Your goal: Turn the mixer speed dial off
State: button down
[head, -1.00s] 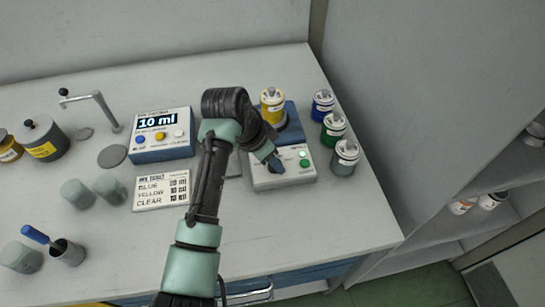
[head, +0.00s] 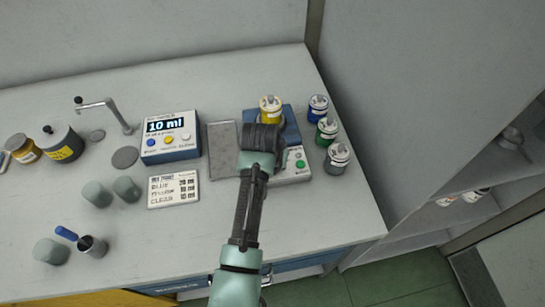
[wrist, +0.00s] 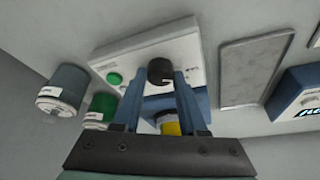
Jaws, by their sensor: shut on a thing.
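The mixer (head: 292,180) is a blue unit with a white sloping front panel at the right of the bench in the head view. It also shows in the wrist view (wrist: 185,52). Its black round speed dial (wrist: 160,71) is on the panel near a green button (wrist: 113,79). My gripper (wrist: 160,76) has its two blue fingers on either side of the dial and is shut on it. In the head view my wrist covers the dial and the fingers. The dial's marks are not readable. A yellow jar (head: 270,108) stands on the mixer.
Blue (head: 317,108), green (head: 326,131) and grey (head: 337,158) jars stand close to the mixer's right. A grey tray (head: 222,150) lies to its left, then a dispenser (head: 170,138) reading 10 ml. The front right of the bench is clear.

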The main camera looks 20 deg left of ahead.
jog(key=shift+n, duration=0.4)
jog(key=shift+c, duration=2.3)
grip_release()
jog(key=p+v, duration=0.1)
jog(key=v, duration=1.2)
jog(key=shift+d, duration=0.2)
